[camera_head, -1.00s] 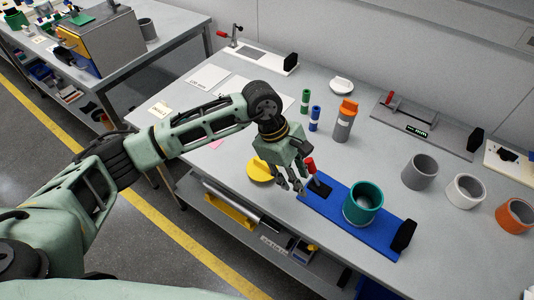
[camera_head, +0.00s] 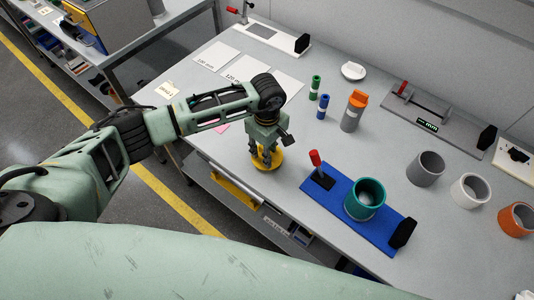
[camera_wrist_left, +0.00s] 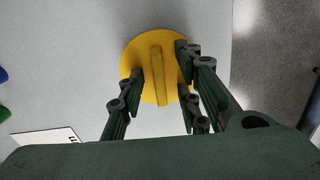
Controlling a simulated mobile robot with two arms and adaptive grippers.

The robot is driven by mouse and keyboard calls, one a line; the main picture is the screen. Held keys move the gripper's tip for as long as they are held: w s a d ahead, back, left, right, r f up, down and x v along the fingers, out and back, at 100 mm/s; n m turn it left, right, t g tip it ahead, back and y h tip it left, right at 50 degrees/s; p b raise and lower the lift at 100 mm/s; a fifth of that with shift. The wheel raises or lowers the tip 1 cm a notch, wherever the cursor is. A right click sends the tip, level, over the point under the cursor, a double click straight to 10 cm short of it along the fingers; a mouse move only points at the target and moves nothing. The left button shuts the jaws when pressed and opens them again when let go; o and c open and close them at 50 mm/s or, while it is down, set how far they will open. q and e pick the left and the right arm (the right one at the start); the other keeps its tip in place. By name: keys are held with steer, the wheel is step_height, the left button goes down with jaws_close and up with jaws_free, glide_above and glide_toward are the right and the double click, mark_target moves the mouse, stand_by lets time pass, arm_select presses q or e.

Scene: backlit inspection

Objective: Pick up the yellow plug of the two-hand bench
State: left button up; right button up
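The yellow plug (camera_head: 267,160) is a round disc lying on the bench near its front edge. In the left wrist view the yellow plug (camera_wrist_left: 143,50) shows a raised bar across its middle. My left gripper (camera_head: 264,161) is directly over the plug, pointing down. In the left wrist view its fingers (camera_wrist_left: 160,72) are open, one side on each side of the bar, with visible gaps. I cannot tell how far the fingertips are above the disc. My right gripper is not in view.
Right of the plug is a blue fixture (camera_head: 340,219) with a red-handled clamp (camera_head: 315,159) and a teal ring (camera_head: 365,199). Behind stand a green cylinder (camera_head: 315,88), a blue cylinder (camera_head: 323,107) and an orange-capped grey bottle (camera_head: 352,112). Grey, white and orange rings stand farther right.

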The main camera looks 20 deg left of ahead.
arm_select(q)
jaws_close()
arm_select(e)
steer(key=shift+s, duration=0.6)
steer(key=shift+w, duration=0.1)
